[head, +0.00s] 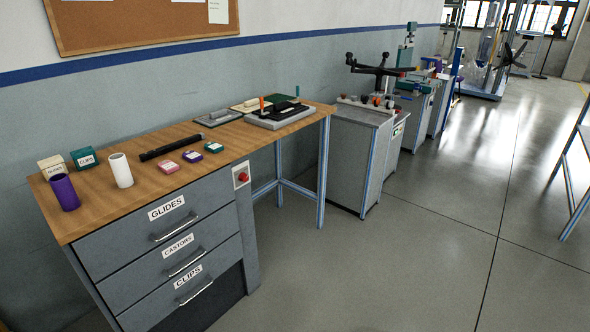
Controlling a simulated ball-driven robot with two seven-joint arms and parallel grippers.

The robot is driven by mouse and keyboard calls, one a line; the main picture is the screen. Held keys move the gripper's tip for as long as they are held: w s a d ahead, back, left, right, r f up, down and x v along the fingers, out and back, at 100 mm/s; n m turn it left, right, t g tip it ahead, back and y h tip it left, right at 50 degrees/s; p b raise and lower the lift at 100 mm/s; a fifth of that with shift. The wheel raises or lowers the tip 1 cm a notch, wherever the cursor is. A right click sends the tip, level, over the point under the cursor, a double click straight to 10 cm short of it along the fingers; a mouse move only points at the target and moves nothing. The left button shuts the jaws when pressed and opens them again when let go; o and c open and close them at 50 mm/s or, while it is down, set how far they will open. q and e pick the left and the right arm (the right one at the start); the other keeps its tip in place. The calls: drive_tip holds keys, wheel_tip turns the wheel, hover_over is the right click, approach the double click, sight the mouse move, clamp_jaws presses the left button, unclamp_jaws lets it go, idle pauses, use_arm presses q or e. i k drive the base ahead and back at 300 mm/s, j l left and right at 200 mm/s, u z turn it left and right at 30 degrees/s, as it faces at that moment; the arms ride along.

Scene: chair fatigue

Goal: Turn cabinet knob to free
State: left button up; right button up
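The cabinet (245,220) is a grey drawer unit under the left end of a wooden bench. A small red knob (243,177) sits on a pale plate at the upper right of its front. The knob's turn position is too small to read. The three drawers are labelled GLIDES (165,206), CASTORS (178,246) and CLIPS (188,277), each with a bar handle, and they look closed. Neither of my grippers shows in the head view.
The bench top (140,202) holds a purple cup (64,192), a white cup (121,170), small boxes, a black bar and trays. A grey cabinet (358,160) bearing a black chair base stands further right. Open floor (400,260) lies right of the drawers.

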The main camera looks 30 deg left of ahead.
sight(242, 177)
drive_tip(key=i+l+u, duration=0.15)
drive_tip(key=i, duration=0.5)
drive_tip(key=i+l+u, duration=0.1)
drive_tip(key=i, duration=0.6)
